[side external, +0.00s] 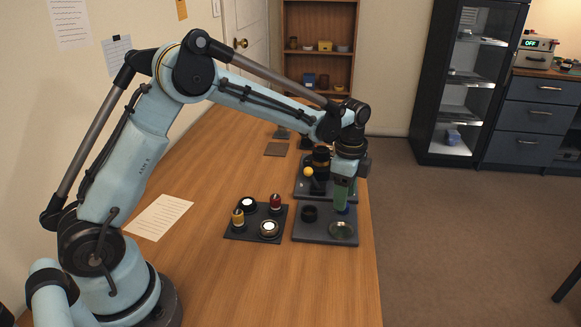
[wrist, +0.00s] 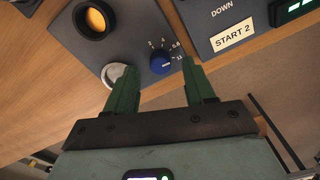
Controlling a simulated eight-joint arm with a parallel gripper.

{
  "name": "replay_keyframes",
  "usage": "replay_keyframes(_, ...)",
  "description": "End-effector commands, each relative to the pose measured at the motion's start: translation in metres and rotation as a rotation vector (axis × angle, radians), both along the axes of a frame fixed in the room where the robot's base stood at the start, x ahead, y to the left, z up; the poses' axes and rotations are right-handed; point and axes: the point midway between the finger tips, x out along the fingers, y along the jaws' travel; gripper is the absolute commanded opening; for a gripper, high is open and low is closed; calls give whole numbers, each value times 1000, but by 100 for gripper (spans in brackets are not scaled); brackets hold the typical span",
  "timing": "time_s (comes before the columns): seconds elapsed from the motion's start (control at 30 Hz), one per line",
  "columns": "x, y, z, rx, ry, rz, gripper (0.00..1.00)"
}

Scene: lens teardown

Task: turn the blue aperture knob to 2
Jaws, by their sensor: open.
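The blue aperture knob (wrist: 161,63) sits on a dark grey panel (wrist: 75,45) in the wrist view, with white numbers 2, 4, 5.6 and 11 around its upper side. Its pointer is too small to read surely. My gripper (wrist: 161,72) has green fingers, open, one on either side of the knob in the picture, with gaps visible. I cannot tell how far above the panel the fingertips are. In the side view my gripper (side external: 342,205) points down over the grey plate (side external: 303,234), and the knob is mostly hidden at its tips.
A round silver piece (wrist: 115,74) lies by the left finger, and an orange lens in a black ring (wrist: 96,19) is at upper left. A dark tray (side external: 257,234) with several parts stands left.

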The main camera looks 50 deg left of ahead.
Motion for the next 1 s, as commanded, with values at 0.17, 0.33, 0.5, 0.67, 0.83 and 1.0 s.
replay_keyframes(0.17, 0, 0, -17, 0, 0, 0, 54)
replay_keyframes(0.33, 0, 0, -21, 0, 0, 0, 54)
replay_keyframes(0.5, 0, 0, -21, 0, 0, 1, 54)
replay_keyframes(0.67, 0, 0, -21, 0, 0, 0, 32)
replay_keyframes(0.83, 0, 0, -20, 0, 0, 1, 6)
replay_keyframes(1.0, 0, 0, -20, 0, 0, 3, 0)
